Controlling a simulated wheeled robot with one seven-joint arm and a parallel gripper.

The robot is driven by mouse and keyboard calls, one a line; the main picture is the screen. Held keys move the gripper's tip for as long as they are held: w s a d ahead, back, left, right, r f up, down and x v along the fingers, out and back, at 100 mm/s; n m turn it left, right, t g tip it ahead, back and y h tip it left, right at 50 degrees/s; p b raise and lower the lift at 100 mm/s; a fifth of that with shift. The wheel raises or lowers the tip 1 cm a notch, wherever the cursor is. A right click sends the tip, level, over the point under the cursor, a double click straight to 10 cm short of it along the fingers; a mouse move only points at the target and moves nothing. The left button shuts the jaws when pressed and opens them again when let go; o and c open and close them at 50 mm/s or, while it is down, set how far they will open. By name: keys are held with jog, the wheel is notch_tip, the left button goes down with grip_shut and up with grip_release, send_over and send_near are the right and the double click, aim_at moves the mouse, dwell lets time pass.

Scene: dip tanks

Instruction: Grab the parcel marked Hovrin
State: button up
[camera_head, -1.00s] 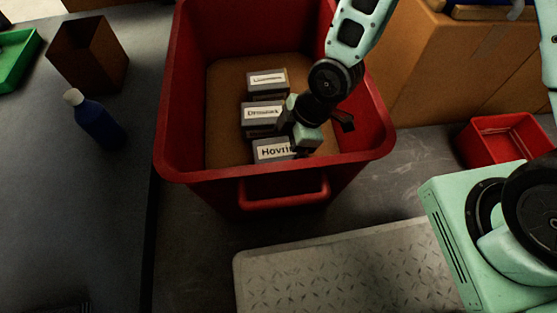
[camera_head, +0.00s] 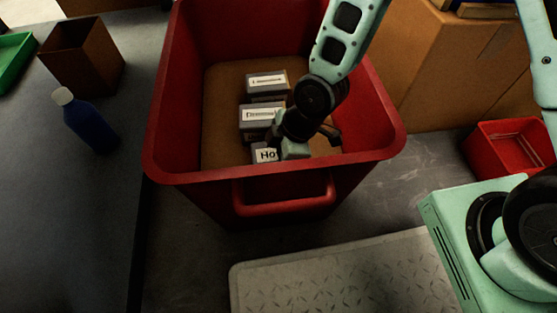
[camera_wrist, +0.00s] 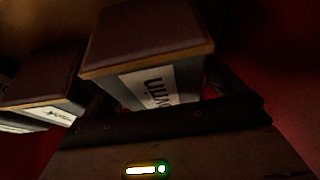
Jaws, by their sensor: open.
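The Hovrin parcel (camera_head: 264,154) is a grey box with a white label, the nearest of three in the red bin (camera_head: 160,110). Only "Ho" of its label shows in the head view; my gripper (camera_head: 297,146) covers the rest. In the wrist view the parcel (camera_wrist: 148,40) shows its brown top and part of the label, upside down. My gripper is open, low in the bin at the parcel's right part. A dark finger (camera_wrist: 235,88) shows beside the parcel in the wrist view. I cannot tell whether they touch.
A middle parcel (camera_head: 257,116) and a back parcel (camera_head: 267,86) stand behind it, their labels hard to read. The bin's front wall and handle (camera_head: 284,206) are close to my gripper.

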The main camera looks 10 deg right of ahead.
jog(key=shift+f, duration=0.2)
dwell(0.4)
jog(key=c, duration=1.3)
